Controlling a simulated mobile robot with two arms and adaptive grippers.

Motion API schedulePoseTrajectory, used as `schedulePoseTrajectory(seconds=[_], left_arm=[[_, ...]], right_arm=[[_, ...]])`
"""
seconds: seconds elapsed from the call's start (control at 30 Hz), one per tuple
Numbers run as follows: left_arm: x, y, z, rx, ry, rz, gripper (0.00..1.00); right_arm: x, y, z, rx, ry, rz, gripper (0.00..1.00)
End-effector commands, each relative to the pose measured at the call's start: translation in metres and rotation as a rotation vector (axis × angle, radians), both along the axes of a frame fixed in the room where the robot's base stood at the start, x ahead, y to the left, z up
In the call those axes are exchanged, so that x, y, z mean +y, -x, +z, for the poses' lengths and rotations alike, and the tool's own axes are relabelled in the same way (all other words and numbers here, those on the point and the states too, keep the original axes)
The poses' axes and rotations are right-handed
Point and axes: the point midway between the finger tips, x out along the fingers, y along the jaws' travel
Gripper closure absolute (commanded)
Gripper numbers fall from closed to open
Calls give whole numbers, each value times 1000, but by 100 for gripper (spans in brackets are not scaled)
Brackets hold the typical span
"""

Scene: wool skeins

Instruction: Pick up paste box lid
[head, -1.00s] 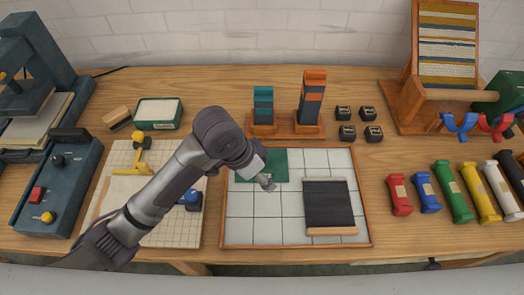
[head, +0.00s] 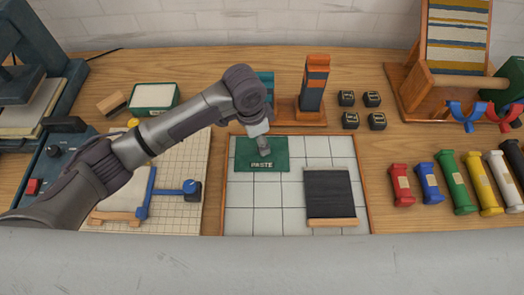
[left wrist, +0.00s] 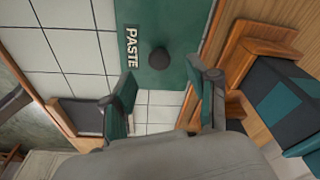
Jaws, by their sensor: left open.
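The paste box lid is a flat green panel (head: 245,155) with a white PASTE label, lying at the upper left of the white tiled board (head: 290,208). In the left wrist view the lid (left wrist: 175,25) shows a dark round knob (left wrist: 158,57). My left gripper (head: 263,148) is above the lid, partly covering it in the head view. In the left wrist view the left gripper (left wrist: 168,88) has its fingers apart and empty, with the knob just ahead of the gap. My right gripper is not in view.
A green-walled box with a white inside (head: 154,97) stands at the back left. A black piece (head: 328,190) lies on the board's right. A wooden stand with an orange-topped block (head: 315,85) is behind the board. Coloured skeins (head: 450,185) lie at right.

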Motion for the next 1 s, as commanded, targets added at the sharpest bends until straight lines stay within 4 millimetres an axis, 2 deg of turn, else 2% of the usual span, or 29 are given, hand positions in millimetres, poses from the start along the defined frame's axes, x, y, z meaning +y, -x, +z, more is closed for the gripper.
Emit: schedulePoseTrajectory(seconds=[0.13, 0.4, 0.67, 0.77, 1.0], left_arm=[[-2, 0, -12, 3, -1, 0, 41], [-6, -2, -48, 1, 0, 0, 41], [-7, -2, -53, -1, 0, -1, 41], [-7, -2, -53, -1, 0, -1, 54], [-7, -2, -52, -2, 1, 0, 94]], right_arm=[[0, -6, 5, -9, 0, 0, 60], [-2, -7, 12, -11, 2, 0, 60], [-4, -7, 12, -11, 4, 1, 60], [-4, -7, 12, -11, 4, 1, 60], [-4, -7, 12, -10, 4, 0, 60]])
